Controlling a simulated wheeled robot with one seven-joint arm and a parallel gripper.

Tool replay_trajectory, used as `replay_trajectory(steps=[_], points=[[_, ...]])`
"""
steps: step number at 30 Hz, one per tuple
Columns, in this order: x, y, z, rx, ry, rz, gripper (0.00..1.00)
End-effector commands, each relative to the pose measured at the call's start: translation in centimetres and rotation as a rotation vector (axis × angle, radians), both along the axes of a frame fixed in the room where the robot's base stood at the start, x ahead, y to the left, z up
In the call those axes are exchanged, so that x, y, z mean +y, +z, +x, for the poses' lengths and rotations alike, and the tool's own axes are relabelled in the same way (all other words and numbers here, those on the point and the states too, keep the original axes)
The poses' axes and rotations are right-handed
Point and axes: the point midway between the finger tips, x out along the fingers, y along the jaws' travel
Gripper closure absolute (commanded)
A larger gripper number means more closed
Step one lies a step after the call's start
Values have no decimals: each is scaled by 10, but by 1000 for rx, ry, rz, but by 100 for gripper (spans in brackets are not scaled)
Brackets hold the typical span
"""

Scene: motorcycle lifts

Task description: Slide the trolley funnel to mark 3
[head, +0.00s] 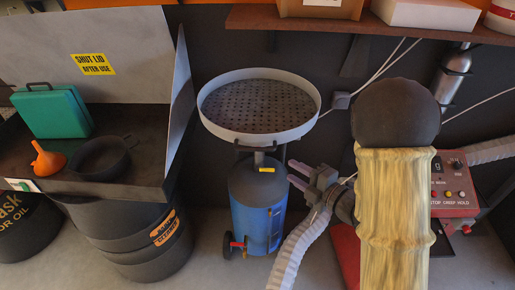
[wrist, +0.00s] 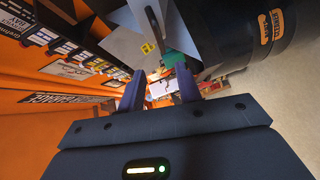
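The trolley is a blue tank (head: 257,222) with a dark grey top, standing on the floor in the middle of the head view. Its funnel is a wide, round, light-rimmed pan (head: 260,132) with a perforated dark plate, raised on a short post above the tank. I cannot make out mark 3.
Left is a dark bench tray (head: 150,180) with a green case (head: 52,112), an orange funnel (head: 47,160) and a pan (head: 101,157). Black drums (head: 140,245) stand below. A red control box (head: 462,185) is right; a shelf (head: 345,25) hangs above.

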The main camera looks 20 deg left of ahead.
Motion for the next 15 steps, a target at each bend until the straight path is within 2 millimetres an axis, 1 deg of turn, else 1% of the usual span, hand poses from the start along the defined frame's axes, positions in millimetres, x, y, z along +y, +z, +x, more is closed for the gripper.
replay_trajectory(steps=[1,15], points=[[7,1,3,1,4,-1,66],[77,-9,45,-1,3,0,66]])
